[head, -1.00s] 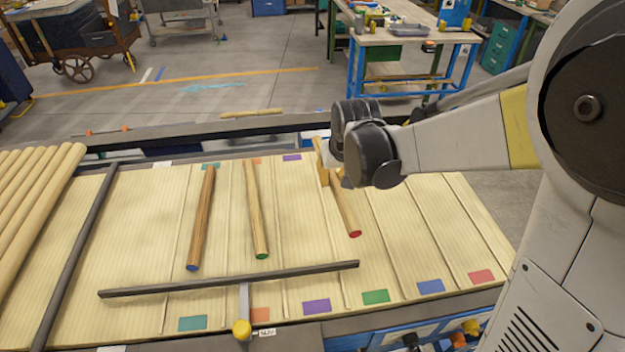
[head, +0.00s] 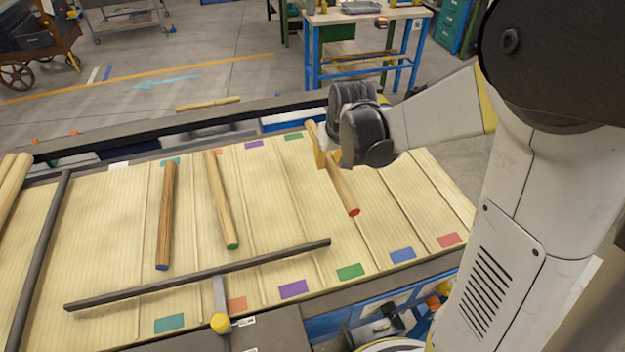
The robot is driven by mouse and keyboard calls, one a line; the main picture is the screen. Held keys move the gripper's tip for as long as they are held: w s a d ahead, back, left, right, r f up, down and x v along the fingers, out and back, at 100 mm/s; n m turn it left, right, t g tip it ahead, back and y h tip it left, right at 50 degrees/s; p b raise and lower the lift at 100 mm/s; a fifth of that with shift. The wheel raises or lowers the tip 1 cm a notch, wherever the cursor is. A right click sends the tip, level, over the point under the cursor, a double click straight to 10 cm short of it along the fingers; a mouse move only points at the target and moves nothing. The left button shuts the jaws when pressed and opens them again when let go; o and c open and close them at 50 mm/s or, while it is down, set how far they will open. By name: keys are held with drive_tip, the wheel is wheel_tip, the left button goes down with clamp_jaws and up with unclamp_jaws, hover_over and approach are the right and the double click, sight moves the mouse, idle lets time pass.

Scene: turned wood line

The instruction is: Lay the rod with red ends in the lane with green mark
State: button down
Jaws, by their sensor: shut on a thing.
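The rod with red ends (head: 344,190) is light wood and shows its red near end. My gripper (head: 321,157), with orange fingers, is shut on it near its far part; my wrist hides some of the grip. The rod is over the right part of the lined board, tilted slightly across the picture. The lane with green mark has a near green patch (head: 350,271) and a far green patch (head: 293,136). The rod appears along the right side of that lane, toward the blue-mark lane. I cannot tell its height above the board.
A blue-ended rod (head: 166,215) and a green-ended rod (head: 221,200) lie on the board to the left. Another dark bar (head: 38,262) stands beside stacked rods (head: 12,190). The blue-mark (head: 402,255) and red-mark (head: 449,239) lanes look empty.

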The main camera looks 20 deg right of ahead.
sight(311, 179)
drive_tip(key=w+a+f, duration=0.1)
drive_tip(key=a, duration=0.1)
drive_tip(key=w+a+f, duration=0.1)
drive_tip(key=f, duration=0.1)
drive_tip(key=shift+w+a+b, duration=0.15)
drive_tip(key=shift+a+b, duration=0.2)
drive_tip(key=shift+a, duration=0.05)
drive_tip(key=shift+f+b, duration=0.55)
drive_tip(key=shift+f, duration=1.25)
drive_tip(key=shift+f, duration=0.1)
drive_tip(key=shift+f, duration=0.15)
drive_tip(key=c, duration=1.3)
unclamp_jaws()
drive_tip(key=shift+o, duration=0.2)
drive_tip(key=shift+r, duration=0.2)
